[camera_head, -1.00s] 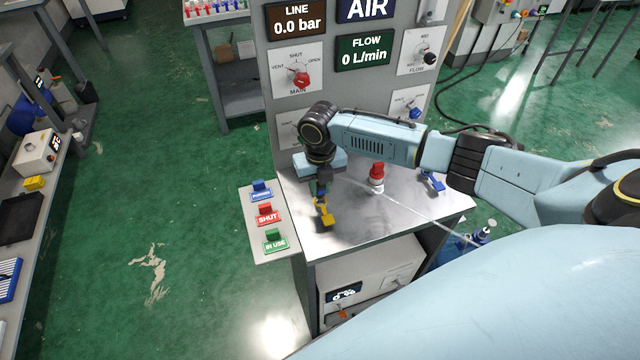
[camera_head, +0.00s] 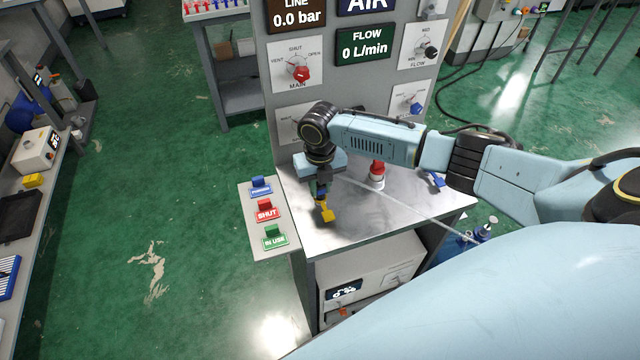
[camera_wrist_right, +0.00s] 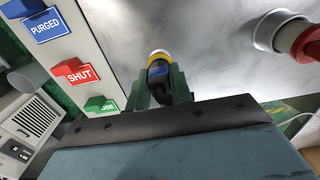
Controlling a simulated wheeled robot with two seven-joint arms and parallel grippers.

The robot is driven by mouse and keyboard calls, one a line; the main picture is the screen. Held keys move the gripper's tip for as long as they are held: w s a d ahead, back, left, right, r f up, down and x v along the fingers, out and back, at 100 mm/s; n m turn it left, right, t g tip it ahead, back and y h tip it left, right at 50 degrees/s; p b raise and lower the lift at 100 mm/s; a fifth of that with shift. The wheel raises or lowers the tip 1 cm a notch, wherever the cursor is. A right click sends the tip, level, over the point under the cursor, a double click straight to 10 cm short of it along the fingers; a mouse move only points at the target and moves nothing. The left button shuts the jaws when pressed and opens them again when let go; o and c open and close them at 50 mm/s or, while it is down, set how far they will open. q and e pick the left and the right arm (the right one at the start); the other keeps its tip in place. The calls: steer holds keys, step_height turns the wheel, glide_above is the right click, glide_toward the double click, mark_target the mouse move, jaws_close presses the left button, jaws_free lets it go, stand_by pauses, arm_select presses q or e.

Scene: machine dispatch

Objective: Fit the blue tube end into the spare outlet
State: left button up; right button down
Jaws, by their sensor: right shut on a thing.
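My right gripper (camera_head: 320,190) points down over the front left of the steel bench top (camera_head: 300,232). In the right wrist view its green fingers (camera_wrist_right: 163,88) are shut on a dark piece with blue, taken to be the blue tube end (camera_wrist_right: 159,72). A yellow band and pale rim show just past it. A clear tube (camera_head: 400,204) runs from near the gripper to the right edge. Whether the tube end touches an outlet is hidden. My left gripper is not in view.
A red-topped white fitting (camera_head: 377,174) stands right of the gripper, with a blue lever (camera_head: 437,180) beyond. The grey panel (camera_head: 350,90) rises behind. A side plate (camera_head: 262,248) bears blue, red and green tags. A blue bottle (camera_head: 462,243) stands at right.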

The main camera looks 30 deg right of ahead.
steer(key=shift+f, duration=0.4)
steer(key=shift+s+f, duration=0.2)
stand_by(0.3)
steer(key=c, duration=1.6)
jaws_free()
steer(key=shift+c, duration=0.2)
steer(key=o, duration=0.5)
steer(key=shift+w, duration=0.2)
steer(key=shift+c, duration=0.2)
steer(key=shift+o, duration=2.1)
steer(key=shift+r, duration=0.15)
steer(key=shift+r+p, duration=2.6)
steer(key=shift+r, duration=0.35)
